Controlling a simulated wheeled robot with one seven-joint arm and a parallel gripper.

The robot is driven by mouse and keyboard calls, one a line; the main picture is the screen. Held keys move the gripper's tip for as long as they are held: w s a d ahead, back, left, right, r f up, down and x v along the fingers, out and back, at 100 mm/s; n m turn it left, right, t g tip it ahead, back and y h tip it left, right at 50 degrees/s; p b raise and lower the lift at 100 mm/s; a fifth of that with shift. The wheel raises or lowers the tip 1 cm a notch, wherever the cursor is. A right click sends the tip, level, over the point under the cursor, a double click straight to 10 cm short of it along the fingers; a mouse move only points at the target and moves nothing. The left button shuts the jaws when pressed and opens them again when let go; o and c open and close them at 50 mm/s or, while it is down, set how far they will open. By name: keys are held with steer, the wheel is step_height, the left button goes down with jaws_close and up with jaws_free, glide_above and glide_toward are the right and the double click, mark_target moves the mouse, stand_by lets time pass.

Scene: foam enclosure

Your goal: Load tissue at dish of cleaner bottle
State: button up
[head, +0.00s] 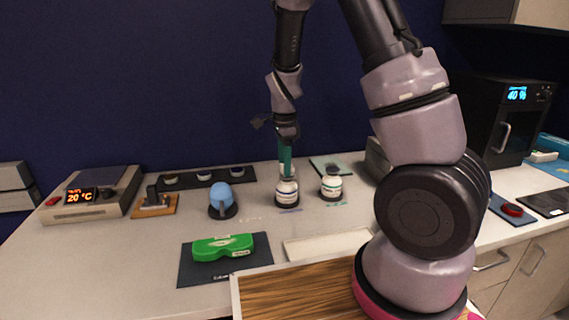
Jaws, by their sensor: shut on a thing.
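My gripper (286,160), with narrow teal fingers, points straight down over the top of a white bottle (287,194) with a dark base. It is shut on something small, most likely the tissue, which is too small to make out. A second white bottle (331,187) stands upright just to the right. The labels are too small to read, so I cannot tell which is the cleaner bottle. The dish at the left bottle's top is mostly hidden by the fingers. I cannot tell whether the fingers touch it. A green box (208,249) lies on a dark mat (262,250) in front.
A blue rounded object (221,194) stands left of the bottles. A dark rack (237,184) with small jars lies behind it. A temperature unit (118,205) is at far left. A white tray (325,244) and wooden board (300,287) lie in front. A black oven (487,125) stands right.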

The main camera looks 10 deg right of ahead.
steer(key=shift+f, duration=0.85)
stand_by(0.6)
stand_by(0.4)
steer(key=shift+r, duration=3.55)
